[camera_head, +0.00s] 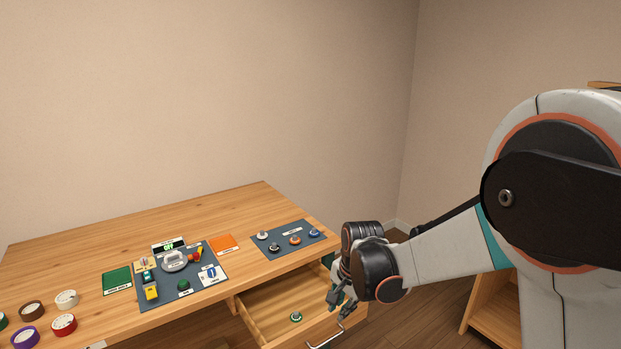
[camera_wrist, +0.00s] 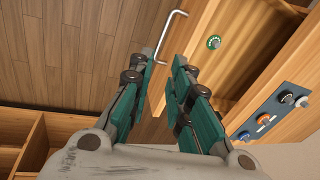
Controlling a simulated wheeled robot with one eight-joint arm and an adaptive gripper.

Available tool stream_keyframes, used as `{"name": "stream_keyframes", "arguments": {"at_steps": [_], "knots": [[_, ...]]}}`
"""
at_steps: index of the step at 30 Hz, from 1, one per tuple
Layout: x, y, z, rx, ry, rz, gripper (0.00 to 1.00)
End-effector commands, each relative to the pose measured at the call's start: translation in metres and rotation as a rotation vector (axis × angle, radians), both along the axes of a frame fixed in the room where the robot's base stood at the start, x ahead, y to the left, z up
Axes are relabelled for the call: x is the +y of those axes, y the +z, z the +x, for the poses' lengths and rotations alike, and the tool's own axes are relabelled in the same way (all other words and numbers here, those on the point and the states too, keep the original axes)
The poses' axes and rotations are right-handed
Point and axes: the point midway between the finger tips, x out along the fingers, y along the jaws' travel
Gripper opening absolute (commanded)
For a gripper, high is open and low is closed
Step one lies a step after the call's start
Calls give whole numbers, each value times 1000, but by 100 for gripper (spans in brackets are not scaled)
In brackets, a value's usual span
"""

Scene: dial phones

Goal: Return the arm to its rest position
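My gripper (camera_head: 342,303) hangs at the end of my outstretched arm, by the right side of the open drawer (camera_head: 262,312). In the wrist view its two teal-padded fingers stand apart with nothing between them (camera_wrist: 162,66), so it is open and empty. The drawer's metal handle shows beyond the fingertips in the wrist view (camera_wrist: 170,38). A small knob with a green ring (camera_head: 296,317) lies in the drawer, apart from the fingers; it also shows in the wrist view (camera_wrist: 214,42).
The wooden table (camera_head: 140,228) holds a dark mat with several knobs (camera_head: 272,247), a mat with a device and small parts (camera_head: 207,263), an orange square (camera_head: 222,243), a green square (camera_head: 117,277) and tape rolls (camera_head: 64,325). A wooden shelf (camera_head: 488,310) stands right.

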Motion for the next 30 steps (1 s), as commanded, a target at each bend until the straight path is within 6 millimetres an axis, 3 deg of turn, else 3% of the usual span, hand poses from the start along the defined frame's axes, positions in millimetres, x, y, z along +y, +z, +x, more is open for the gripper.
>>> {"name": "stream_keyframes", "arguments": {"at_steps": [6, 15, 22, 30], "knots": [[-26, 59, -36, -85, 129, -41, 18], [-58, 116, -94, -196, 310, -122, 18], [-79, 143, -143, -275, 446, -201, 18], [-100, 155, -201, -357, 600, -309, 18]]}}
